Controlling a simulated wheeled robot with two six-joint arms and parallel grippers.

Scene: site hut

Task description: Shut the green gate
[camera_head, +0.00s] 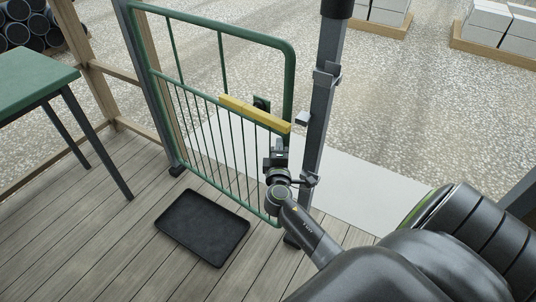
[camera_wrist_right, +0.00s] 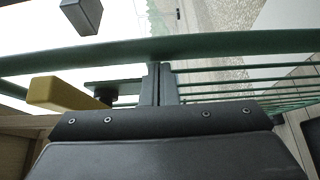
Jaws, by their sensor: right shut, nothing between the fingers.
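The green gate (camera_head: 292,75) stands upright between a left post and a dark metal right post (camera_head: 325,100), its free edge close to the right post with a narrow gap visible. A yellow bar (camera_head: 255,113) crosses it near a dark latch piece (camera_head: 261,103). My right gripper (camera_head: 281,146) is shut and empty, at the gate's free-edge side just below the yellow bar. In the right wrist view, the closed fingertips (camera_wrist_right: 160,72) are right by the green rail (camera_wrist_right: 200,46); contact cannot be told. The yellow bar (camera_wrist_right: 65,94) is left of them. My left gripper is not in view.
A black tray (camera_head: 203,225) lies on the plank deck before the gate. A green-topped table (camera_head: 30,75) stands at the left. Catch pieces (camera_head: 303,119) stick out from the right post. A pale slab (camera_head: 370,190) and gravel lie beyond.

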